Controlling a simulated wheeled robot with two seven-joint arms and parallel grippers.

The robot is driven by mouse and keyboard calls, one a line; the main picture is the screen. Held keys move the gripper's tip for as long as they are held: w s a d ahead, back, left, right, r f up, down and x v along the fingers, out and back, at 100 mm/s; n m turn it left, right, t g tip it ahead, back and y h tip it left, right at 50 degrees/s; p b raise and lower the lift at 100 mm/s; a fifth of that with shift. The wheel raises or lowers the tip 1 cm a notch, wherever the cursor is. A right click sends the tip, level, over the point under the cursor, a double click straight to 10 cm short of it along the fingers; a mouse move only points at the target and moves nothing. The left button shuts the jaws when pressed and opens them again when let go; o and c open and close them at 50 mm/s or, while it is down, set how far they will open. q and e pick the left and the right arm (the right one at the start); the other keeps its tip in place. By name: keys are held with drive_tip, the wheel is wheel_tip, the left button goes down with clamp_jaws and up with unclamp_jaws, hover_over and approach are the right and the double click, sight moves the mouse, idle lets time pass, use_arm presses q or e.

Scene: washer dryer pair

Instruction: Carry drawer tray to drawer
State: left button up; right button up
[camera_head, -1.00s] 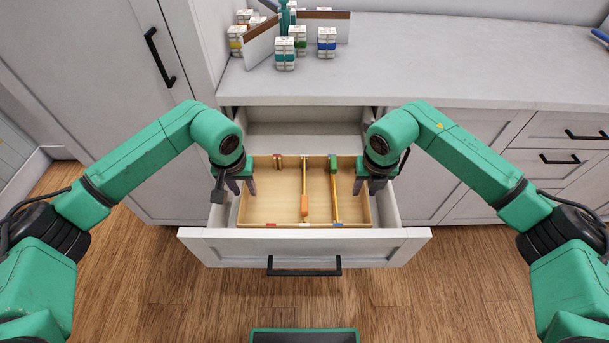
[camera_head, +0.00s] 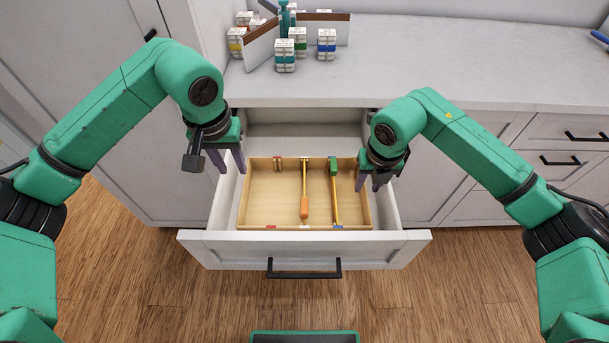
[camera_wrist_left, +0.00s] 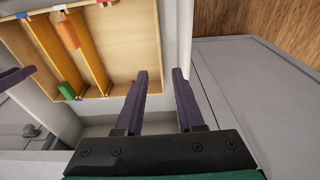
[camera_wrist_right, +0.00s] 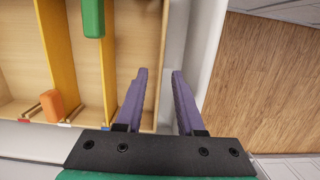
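The wooden drawer tray (camera_head: 270,205) lies flat inside the open drawer (camera_head: 222,215). It has thin yellow dividers, one with an orange block (camera_head: 304,207) and one with a green block (camera_head: 333,167). My left gripper (camera_head: 226,168) is open and empty, raised above the tray's left wall. My right gripper (camera_head: 376,182) is open at the tray's right wall. In the right wrist view its fingers (camera_wrist_right: 160,72) are apart, with the wall's line passing between them; contact cannot be told.
The drawer front with its black handle (camera_head: 304,267) faces me. The grey countertop (camera_head: 430,60) above holds several small bottle packs (camera_head: 285,54) and a brown-edged divider (camera_head: 262,42) at the left. Closed cabinets flank the drawer. The wooden floor (camera_head: 440,290) in front is clear.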

wheel_tip(320, 180, up, 9)
drive_tip(key=s, duration=0.1)
drive_tip(key=shift+s+f, duration=0.15)
